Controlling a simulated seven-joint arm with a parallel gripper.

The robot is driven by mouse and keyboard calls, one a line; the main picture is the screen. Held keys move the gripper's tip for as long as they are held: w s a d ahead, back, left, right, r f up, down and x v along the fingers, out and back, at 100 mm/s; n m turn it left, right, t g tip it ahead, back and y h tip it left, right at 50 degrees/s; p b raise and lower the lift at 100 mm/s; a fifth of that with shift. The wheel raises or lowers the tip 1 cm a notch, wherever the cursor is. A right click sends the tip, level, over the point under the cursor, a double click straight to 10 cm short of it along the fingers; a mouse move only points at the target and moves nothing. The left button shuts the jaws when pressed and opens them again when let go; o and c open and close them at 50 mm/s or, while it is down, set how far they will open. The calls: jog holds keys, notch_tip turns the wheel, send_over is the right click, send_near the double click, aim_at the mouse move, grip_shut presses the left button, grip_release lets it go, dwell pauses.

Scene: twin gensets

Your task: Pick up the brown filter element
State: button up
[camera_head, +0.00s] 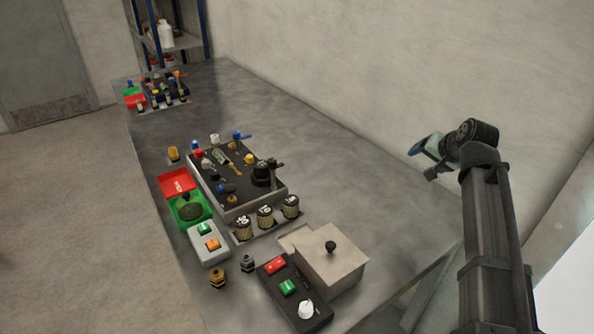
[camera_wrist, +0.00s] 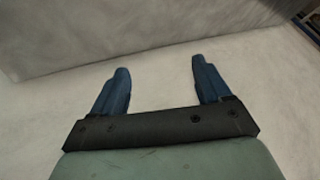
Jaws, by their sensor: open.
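A small brown-gold cylindrical piece with a dark top (camera_head: 218,278) stands upright near the bench's front left edge; it looks like the brown filter element, though it is too small to be certain. A similar dark grey piece (camera_head: 247,263) stands just to its right. My gripper (camera_head: 422,161) is far to the right of both, raised near the wall. In the wrist view its two blue fingers (camera_wrist: 160,70) are spread apart with nothing between them. That view shows only pale wall and surface, none of the bench parts.
Several gold canisters (camera_head: 265,218) stand in a row behind the pieces. A green box with a red lid (camera_head: 192,209), a switch box (camera_head: 209,244), a black control panel (camera_head: 294,292) and a lidded beige box (camera_head: 325,262) crowd around. The bench right of the engine block (camera_head: 240,205) is clear.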

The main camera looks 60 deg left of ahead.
jog(key=s+a+r+n+g+h, duration=0.1)
jog(key=s+a+n, duration=0.1)
jog(key=s+a, duration=0.3)
jog(key=s+a+r+n+g, duration=0.1)
jog(key=s+a+n, duration=0.1)
jog(key=a, duration=0.5)
notch_tip(320, 180, up, 5)
jog(key=n+g+h, duration=0.2)
jog(key=n+h, duration=0.5)
jog(key=n, duration=0.2)
send_over(261, 164)
jog(key=f, duration=0.8)
jog(key=shift+s+a, duration=0.2)
jog(key=shift+a, duration=0.2)
jog(key=shift+w+d+f, duration=0.1)
jog(key=shift+d+f, duration=0.1)
jog(key=shift+f, duration=1.15)
jog(key=shift+w+d+f, duration=0.1)
jog(key=shift+d+f, duration=0.05)
jog(key=shift+f, duration=1.15)
jog(key=c, duration=1.1)
